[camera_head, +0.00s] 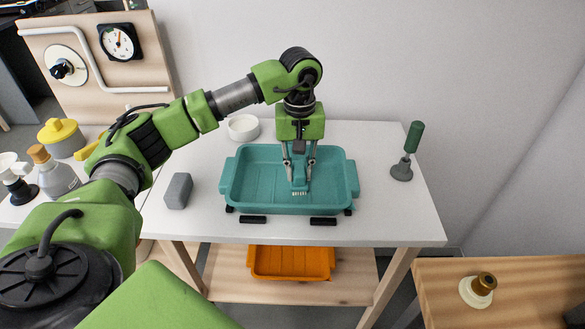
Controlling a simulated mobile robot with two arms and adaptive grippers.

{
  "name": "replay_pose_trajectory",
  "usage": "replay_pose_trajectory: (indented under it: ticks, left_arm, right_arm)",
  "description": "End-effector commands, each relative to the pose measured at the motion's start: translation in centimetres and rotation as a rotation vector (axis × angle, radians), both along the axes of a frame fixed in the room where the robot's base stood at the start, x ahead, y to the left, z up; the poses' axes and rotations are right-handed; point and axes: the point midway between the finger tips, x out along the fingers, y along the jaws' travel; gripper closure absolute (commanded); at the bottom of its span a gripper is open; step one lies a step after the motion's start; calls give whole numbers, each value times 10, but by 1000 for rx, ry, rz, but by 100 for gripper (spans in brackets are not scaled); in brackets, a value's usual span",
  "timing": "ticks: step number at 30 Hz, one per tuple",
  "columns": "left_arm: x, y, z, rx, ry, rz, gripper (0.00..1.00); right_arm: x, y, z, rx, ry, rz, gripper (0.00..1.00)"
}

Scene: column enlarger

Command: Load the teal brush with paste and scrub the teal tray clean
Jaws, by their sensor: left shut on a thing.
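The teal tray (240,199) sits on the white table, with small black stops at its corners and along its front. My left gripper (299,178) reaches down from above into the tray, shut on the teal brush (299,186). The brush's pale bristles (299,194) are low over the tray floor, right of its middle; I cannot tell if they touch it. A white round bowl (243,128) stands behind the tray at the left; its contents cannot be made out. My right gripper is not in view.
A grey block (178,191) lies left of the tray. A green-handled tool (409,152) stands at the table's right. An orange tray (290,263) is on the shelf below. A yellow-lidded pot (62,138) and bottle (54,172) stand far left.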

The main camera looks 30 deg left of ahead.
Motion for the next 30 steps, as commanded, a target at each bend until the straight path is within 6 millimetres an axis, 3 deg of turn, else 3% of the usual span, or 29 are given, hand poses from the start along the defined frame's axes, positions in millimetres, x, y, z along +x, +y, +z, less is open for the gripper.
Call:
replay_pose_trajectory:
  ticks: [8,21,30]
  left_arm:
    - [0,0,0,0,0,0,100]
    - [19,-31,0,-1,-1,-1,100]
    - [23,-38,-1,1,1,1,100]
  right_arm:
    - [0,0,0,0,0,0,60]
    - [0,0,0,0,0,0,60]
    - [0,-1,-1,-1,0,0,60]
